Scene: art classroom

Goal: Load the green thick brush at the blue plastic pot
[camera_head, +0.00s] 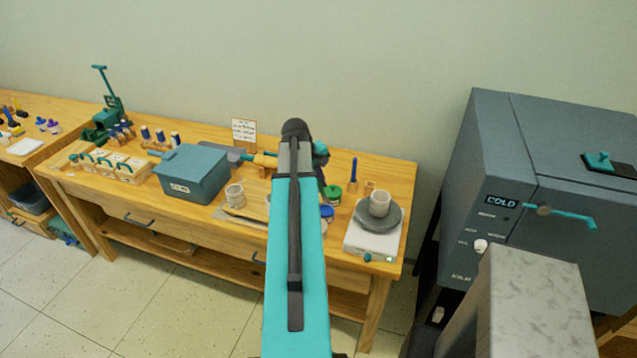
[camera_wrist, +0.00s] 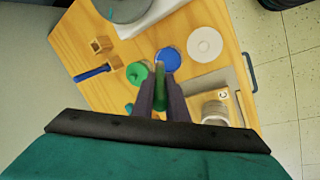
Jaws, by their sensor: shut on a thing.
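In the wrist view my gripper (camera_wrist: 160,92) is shut on the green brush (camera_wrist: 160,102), whose handle shows between the dark fingers. The brush points away from the camera toward the blue pot (camera_wrist: 170,57). Its far end overlaps the near left edge of the pot in this view; I cannot tell whether it touches the paint. In the head view the blue pot (camera_head: 327,211) stands on the table just right of my teal arm. My arm hides the gripper and the brush there.
A green pot (camera_wrist: 137,73) stands close left of the blue one, and a white round thing (camera_wrist: 204,44) close right. A blue-handled brush (camera_head: 353,170) stands upright behind. A scale (camera_head: 358,240) bears a grey dish and cup. A grey-blue box (camera_head: 190,172) stands left.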

